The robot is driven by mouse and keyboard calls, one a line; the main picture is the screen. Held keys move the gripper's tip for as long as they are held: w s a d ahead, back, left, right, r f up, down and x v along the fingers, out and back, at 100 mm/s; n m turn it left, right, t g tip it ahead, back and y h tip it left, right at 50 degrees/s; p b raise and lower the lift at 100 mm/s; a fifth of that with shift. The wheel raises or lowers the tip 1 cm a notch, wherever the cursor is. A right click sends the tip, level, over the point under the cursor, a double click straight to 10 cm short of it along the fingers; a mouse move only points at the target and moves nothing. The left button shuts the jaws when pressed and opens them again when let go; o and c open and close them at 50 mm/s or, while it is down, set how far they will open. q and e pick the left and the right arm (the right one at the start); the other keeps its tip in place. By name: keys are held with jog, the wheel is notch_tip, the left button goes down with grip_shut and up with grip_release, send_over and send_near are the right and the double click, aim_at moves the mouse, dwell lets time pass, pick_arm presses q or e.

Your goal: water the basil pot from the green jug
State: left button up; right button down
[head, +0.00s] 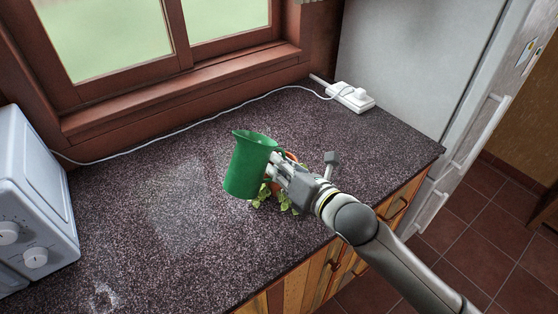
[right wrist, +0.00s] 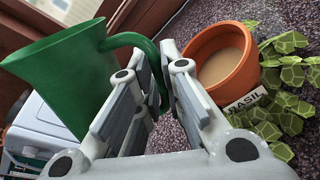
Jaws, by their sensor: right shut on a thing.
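The green jug (head: 248,168) is at mid-counter in the head view, roughly upright. My right gripper (head: 275,168) is shut on its handle, which lies between the fingers in the right wrist view (right wrist: 157,85). I cannot tell whether the jug's base touches the counter. The terracotta basil pot (right wrist: 236,82), labelled BASIL, is close beside the gripper on the side away from the jug. Its top shows a smooth light-brown surface, and green leaves hang at its side. In the head view my gripper hides most of the pot; leaves (head: 287,200) show below. My left gripper is out of view.
A white appliance with knobs (head: 38,200) stands at the left of the speckled counter (head: 170,250). A power strip (head: 352,97) and its white cable lie at the back, near the fridge (head: 410,60). The counter left of the jug is clear.

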jog(key=shift+w+r, duration=0.1)
jog(key=shift+r, duration=0.1)
jog(key=shift+r+m+g+p, duration=0.2)
jog(key=shift+m+g+p, duration=0.3)
jog(key=shift+m, duration=0.3)
jog(key=shift+s+a+f, duration=0.1)
jog(key=shift+s+f, duration=0.05)
jog(key=shift+s, duration=0.05)
jog(key=shift+s+a+f+m, duration=0.1)
jog(key=shift+f+m, duration=0.15)
jog(key=shift+m, duration=0.15)
jog(key=shift+s+a+f+m+g, duration=0.15)
jog(key=shift+s+f+m+g, duration=0.15)
jog(key=shift+f+m, duration=0.15)
jog(key=shift+s+a+f+m+g+y+p, duration=0.15)
jog(key=shift+f+m+g+y+p, duration=0.15)
jog(key=shift+m+p, duration=0.2)
jog(key=shift+r+m+p, duration=0.2)
jog(key=shift+m+p, duration=0.15)
jog(key=shift+p, duration=0.35)
